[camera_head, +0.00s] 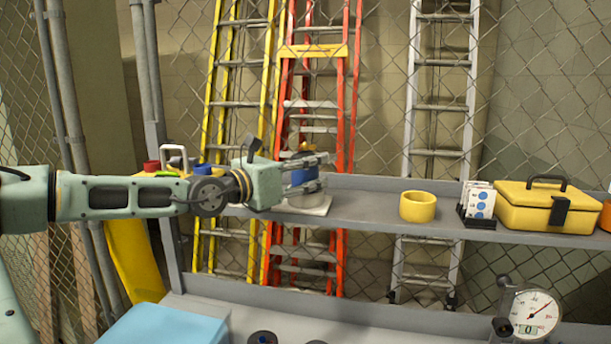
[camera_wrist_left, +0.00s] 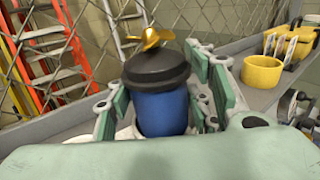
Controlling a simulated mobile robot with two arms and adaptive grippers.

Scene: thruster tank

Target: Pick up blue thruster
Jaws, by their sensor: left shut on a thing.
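The blue thruster (camera_wrist_left: 162,112) stands upright between the fingers of my left gripper (camera_wrist_left: 165,105) in the left wrist view. It has a blue body, a black upper collar and a gold propeller on top. In the head view, my left gripper (camera_head: 306,172) is at the shelf, shut on the blue thruster (camera_head: 299,177), which is partly covered by the fingers. A white base (camera_head: 312,206) shows under it on the shelf. I cannot tell whether the thruster touches that base. My right gripper is not in view.
On the shelf (camera_head: 365,213) to the right stand a yellow ring (camera_head: 417,206), a card holder (camera_head: 479,203) and a yellow toolbox (camera_head: 546,205). A dial gauge (camera_head: 534,314) and a light blue block (camera_head: 165,325) are below. Ladders and a chain-link fence stand behind.

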